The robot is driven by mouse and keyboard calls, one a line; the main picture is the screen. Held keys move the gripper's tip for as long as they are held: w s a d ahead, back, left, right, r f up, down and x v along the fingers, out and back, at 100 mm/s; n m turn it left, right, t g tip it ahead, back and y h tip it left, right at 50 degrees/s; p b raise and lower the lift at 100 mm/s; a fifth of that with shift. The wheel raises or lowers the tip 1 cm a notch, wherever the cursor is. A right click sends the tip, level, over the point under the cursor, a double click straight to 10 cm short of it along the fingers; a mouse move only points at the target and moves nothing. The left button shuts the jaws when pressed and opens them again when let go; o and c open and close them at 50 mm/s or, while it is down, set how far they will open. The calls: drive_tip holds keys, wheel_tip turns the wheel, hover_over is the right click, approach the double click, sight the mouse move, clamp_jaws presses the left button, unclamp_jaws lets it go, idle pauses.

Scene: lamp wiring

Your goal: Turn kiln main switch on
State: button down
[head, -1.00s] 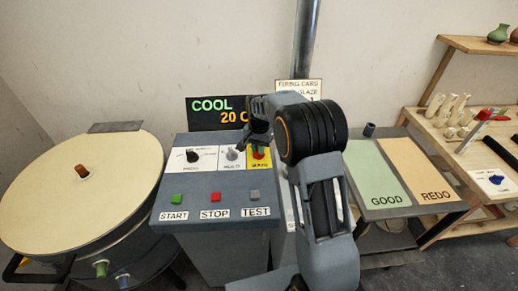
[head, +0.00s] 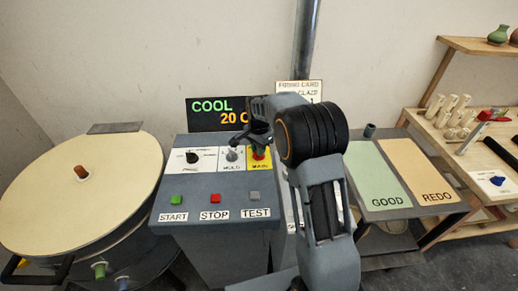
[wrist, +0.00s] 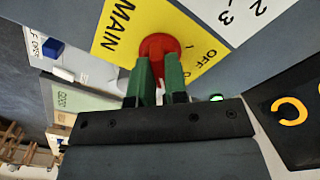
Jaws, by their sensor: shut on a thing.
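The kiln main switch is a round red knob (head: 258,154) on a yellow plate marked MAIN (head: 258,166), at the right of the control box top. In the wrist view the red knob (wrist: 158,46) sits between the green fingertips of my gripper (wrist: 160,80), which are shut on it. The word OFF shows on the yellow plate (wrist: 120,52) to the right of the knob. The knob's pointer and any ON mark are hidden or too small to tell. In the head view my gripper (head: 257,145) is over the switch, its fingers mostly hidden.
The grey control box (head: 215,190) also carries a black knob (head: 192,157), a grey knob (head: 232,154) and START, STOP and TEST buttons. A display (head: 213,115) behind reads COOL and 20 C. The round kiln (head: 80,190) stands left; GOOD and REDO panels (head: 385,180) lie right.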

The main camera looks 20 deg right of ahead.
drive_tip(key=c, duration=1.1)
unclamp_jaws()
drive_tip(key=shift+c, duration=0.2)
wheel_tip(320, 180, up, 14)
drive_tip(key=shift+b, duration=0.4)
drive_tip(key=s+f+n+t, duration=0.1)
drive_tip(key=s+n, duration=0.4)
drive_tip(key=s, duration=0.8)
drive_tip(key=s+f+n+t, duration=0.2)
drive_tip(key=s+n, duration=0.4)
drive_tip(key=s, duration=0.6)
drive_tip(key=shift+s+f+t, duration=0.3)
drive_tip(key=shift+s+t, duration=0.1)
drive_tip(key=shift+t, duration=0.2)
